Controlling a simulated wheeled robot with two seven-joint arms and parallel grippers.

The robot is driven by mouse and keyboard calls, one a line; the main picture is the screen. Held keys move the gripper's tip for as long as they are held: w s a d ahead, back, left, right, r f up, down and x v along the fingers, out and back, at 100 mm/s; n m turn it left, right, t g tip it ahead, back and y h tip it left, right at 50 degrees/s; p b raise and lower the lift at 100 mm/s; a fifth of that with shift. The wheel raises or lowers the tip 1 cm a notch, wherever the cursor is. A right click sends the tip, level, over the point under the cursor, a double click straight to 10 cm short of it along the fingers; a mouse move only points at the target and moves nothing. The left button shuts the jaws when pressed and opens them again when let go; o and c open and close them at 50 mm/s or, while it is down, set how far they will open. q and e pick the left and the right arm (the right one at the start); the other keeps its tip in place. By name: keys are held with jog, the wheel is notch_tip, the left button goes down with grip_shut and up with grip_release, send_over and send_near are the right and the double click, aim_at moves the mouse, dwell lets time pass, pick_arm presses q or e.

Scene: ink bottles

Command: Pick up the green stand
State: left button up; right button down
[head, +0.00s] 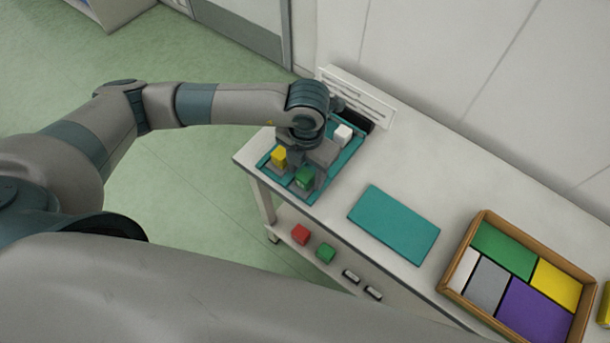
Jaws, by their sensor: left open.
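A green block-shaped piece (305,177), which may be the green stand, is at the front of a teal tray (313,197) at the table's left end. My left gripper (296,161) is open and points down over this tray, close beside the green piece. I cannot tell whether its fingers touch the piece or stand around it. A yellow piece (279,156) is just left of the gripper, and a white piece (343,134) is behind it to the right. The gripper and wrist hide the middle of the tray. My right gripper is not in view.
A flat teal mat (394,224) lies bare mid-table. A wooden box (469,235) with coloured sections is to the right. A white rack (365,95) stands behind the tray.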

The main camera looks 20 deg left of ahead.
pick_arm(q)
jog(key=shift+f, duration=0.45)
jog(key=c, duration=1.2)
jog(key=shift+r, duration=0.15)
